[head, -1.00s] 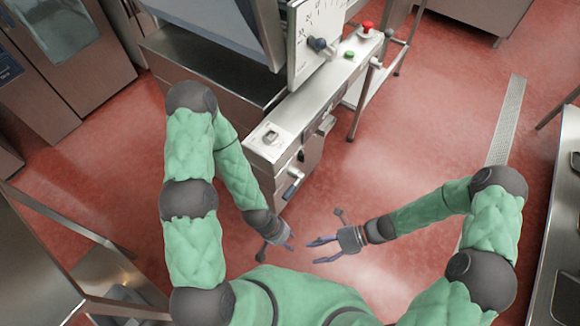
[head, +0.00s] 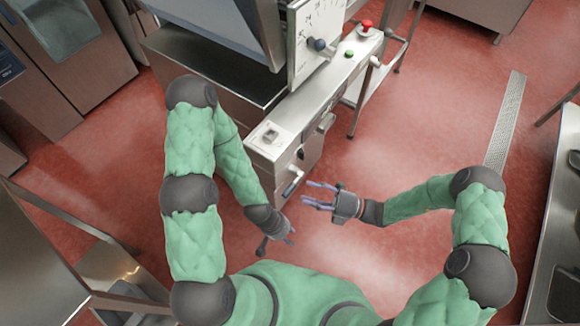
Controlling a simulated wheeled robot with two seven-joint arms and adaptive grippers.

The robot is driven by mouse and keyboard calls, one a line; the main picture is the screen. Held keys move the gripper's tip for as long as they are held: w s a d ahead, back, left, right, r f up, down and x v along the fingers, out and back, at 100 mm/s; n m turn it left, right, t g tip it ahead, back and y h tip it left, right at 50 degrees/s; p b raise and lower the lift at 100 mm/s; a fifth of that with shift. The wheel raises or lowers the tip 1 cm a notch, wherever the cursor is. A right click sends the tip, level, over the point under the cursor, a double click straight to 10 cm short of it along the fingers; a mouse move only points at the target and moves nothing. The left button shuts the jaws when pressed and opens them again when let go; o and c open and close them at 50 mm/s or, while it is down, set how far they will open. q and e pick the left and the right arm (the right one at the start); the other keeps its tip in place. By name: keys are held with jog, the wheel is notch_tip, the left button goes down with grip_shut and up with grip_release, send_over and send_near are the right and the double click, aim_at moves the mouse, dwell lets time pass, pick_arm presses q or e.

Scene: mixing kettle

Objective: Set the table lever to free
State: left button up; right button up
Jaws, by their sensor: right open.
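The steel kettle console (head: 290,122) stands at the upper middle. A small lever with a light handle (head: 291,187) sticks out low on its near end face; I cannot read its setting. A second handle (head: 326,123) sits on the console's right side. I cannot tell for certain which is the table lever. My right gripper (head: 316,195) is open and empty, its fingers pointing left just right of the low lever, seemingly apart from it. My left gripper (head: 288,236) hangs below the console; its finger gap does not show clearly.
A dial plate (head: 315,30) with a dark knob (head: 317,44), a green button (head: 349,54) and a red button (head: 366,25) are on the console. A steel counter (head: 555,220) is at the right. Red floor (head: 420,120) lies clear between.

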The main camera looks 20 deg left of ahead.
aim_at(292, 191)
jog(key=shift+s+a+r+p, duration=0.1)
jog(key=shift+a+r, duration=0.1)
jog(key=shift+a, duration=0.9)
jog(key=shift+s+a+r+p, duration=0.15)
jog(key=shift+a+r, duration=0.1)
jog(key=shift+a, duration=0.85)
jog(key=shift+w+a+r+p, duration=0.1)
jog(key=shift+a+r, duration=0.1)
jog(key=shift+a, duration=0.9)
jog(key=shift+a, duration=0.1)
jog(key=shift+c, duration=0.3)
grip_shut()
